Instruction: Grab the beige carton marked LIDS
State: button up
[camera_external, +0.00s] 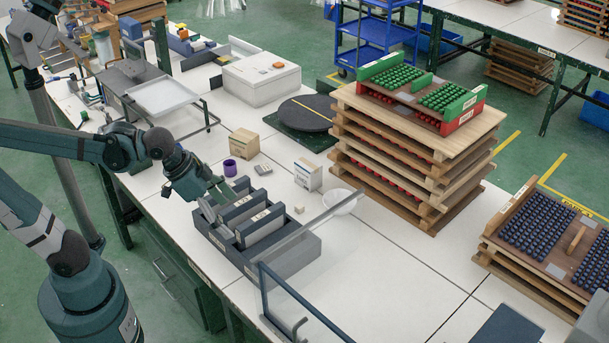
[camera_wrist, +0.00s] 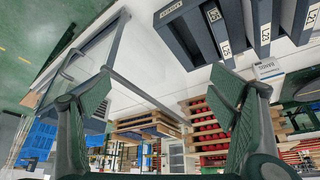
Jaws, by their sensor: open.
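A small beige carton (camera_external: 244,143) stands upright on the white bench in the external view, behind a purple cup. Its marking is too small to read. I do not see this carton in the wrist view. My gripper (camera_external: 217,192) is above the left end of the grey divided bin (camera_external: 290,250), in front of the carton and apart from it. In the wrist view my gripper (camera_wrist: 163,95) has its two fingers spread wide with nothing between them.
The purple cup (camera_external: 230,167) and a small grey item (camera_external: 262,169) stand near the beige carton. A white carton (camera_external: 308,175) and a white bowl (camera_external: 341,201) are to the right. A black turntable (camera_external: 306,114) and white case (camera_external: 261,78) lie behind.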

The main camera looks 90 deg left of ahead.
jog(key=w+a+n+g+p, duration=0.15)
jog(key=w+a, duration=0.25)
jog(key=a, duration=0.9)
jog(key=w+a+n+g+p, duration=0.1)
jog(key=w+a+n, duration=0.15)
jog(key=a, duration=1.15)
jog(key=w+a+n+g+p, duration=0.1)
jog(key=w+a, duration=0.3)
jog(key=a, duration=0.9)
jog(key=n+g+h+p, duration=0.1)
jog(key=n+g+p, duration=0.15)
jog(key=n, duration=0.25)
send_over(244, 135)
notch_tip(244, 135, down, 20)
jog(key=shift+w+f+p, duration=0.15)
jog(key=shift+p, duration=0.3)
jog(key=shift+s+a+f, duration=0.1)
jog(key=shift+s+a, duration=0.05)
jog(key=shift+s, duration=0.05)
